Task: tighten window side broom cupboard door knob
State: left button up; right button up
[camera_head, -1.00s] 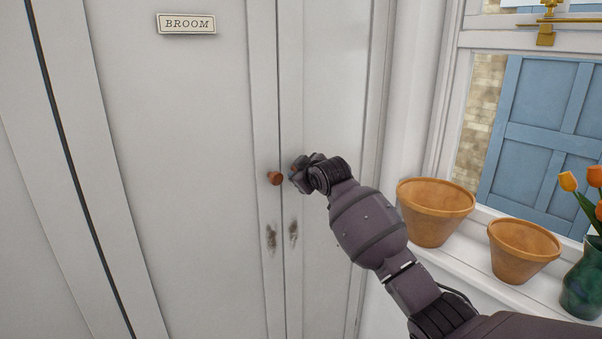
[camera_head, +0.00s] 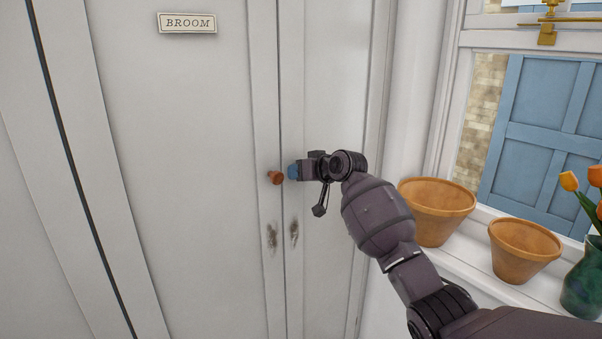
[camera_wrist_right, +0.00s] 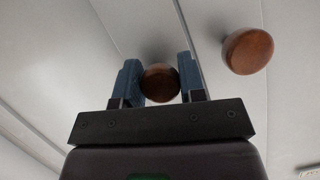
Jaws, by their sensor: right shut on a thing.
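The broom cupboard has two pale grey doors side by side, each with a round brown wooden knob. The window side knob (camera_wrist_right: 161,83) sits between the blue finger pads of my right gripper (camera_wrist_right: 158,80) in the right wrist view. My right gripper (camera_head: 293,172) is shut on it at the right-hand door (camera_head: 330,100); in the head view the fingers hide this knob. The other knob (camera_head: 275,177) is free, just left of the gripper, on the left-hand door (camera_head: 190,140); it also shows in the right wrist view (camera_wrist_right: 248,50). My left gripper is out of view.
A BROOM label (camera_head: 187,23) is on the left-hand door. Two terracotta pots (camera_head: 436,208) (camera_head: 523,250) and a green vase (camera_head: 583,282) of orange tulips stand on the windowsill at the right, close to my right arm. Dark scuffs mark the doors below the knobs.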

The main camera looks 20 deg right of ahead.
jog(key=shift+f+m, duration=0.1)
jog(key=shift+m, duration=0.3)
jog(key=o, duration=0.9)
jog(key=shift+a, duration=0.1)
jog(key=shift+s, duration=0.1)
jog(key=b+v, duration=0.1)
jog(key=v, duration=0.9)
jog(key=shift+s+d+b, duration=0.2)
jog(key=shift+d+b, duration=0.15)
jog(key=shift+b, duration=0.05)
